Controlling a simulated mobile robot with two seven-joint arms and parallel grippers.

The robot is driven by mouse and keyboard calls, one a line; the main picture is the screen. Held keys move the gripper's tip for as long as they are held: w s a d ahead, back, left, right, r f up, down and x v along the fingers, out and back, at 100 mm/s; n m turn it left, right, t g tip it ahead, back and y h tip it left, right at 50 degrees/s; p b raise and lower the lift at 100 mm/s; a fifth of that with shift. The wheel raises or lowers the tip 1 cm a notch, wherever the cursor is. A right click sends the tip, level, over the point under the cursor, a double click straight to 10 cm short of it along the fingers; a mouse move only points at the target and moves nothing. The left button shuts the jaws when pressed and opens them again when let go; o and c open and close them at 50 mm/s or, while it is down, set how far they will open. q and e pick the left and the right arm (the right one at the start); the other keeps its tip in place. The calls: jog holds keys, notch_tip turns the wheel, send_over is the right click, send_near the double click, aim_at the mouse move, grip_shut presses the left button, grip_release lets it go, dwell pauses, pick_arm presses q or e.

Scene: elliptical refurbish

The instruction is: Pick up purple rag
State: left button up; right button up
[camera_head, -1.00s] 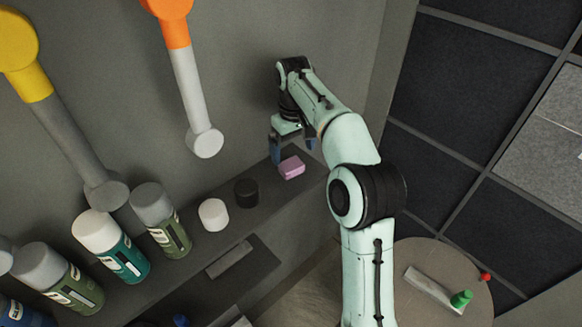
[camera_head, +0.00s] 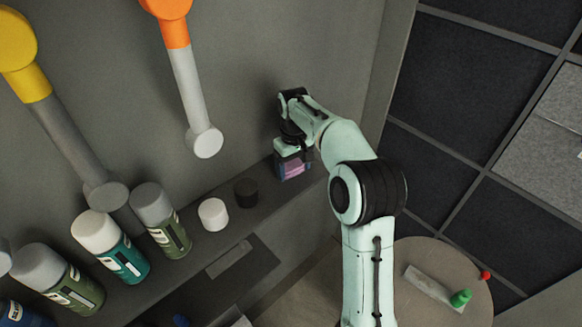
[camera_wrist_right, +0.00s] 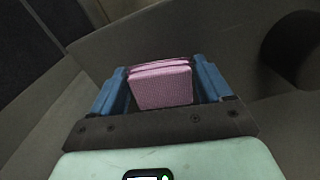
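The purple rag (camera_head: 293,170) is a small pinkish-purple folded block on the dark shelf, near its right end. My right gripper (camera_head: 293,165) is lowered over it, with the fingers on either side. In the right wrist view the rag (camera_wrist_right: 163,88) sits between the two blue fingers of the gripper (camera_wrist_right: 160,75). Narrow dark gaps show beside the rag, so the fingers look open around it rather than closed on it. The rag seems to rest on the shelf still. My left gripper is not in view.
A black cap-like cylinder (camera_head: 246,192) and a white one (camera_head: 213,214) stand left of the rag on the shelf (camera_head: 272,203). Several spray cans, including a teal one (camera_head: 119,256), stand further left. The wall is close behind. A round table (camera_head: 415,255) is at lower right.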

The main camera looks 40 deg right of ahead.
aim_at(293, 167)
jog(key=c, duration=0.5)
notch_tip(293, 167, up, 10)
dwell(0.3)
jog(key=shift+o, duration=0.5)
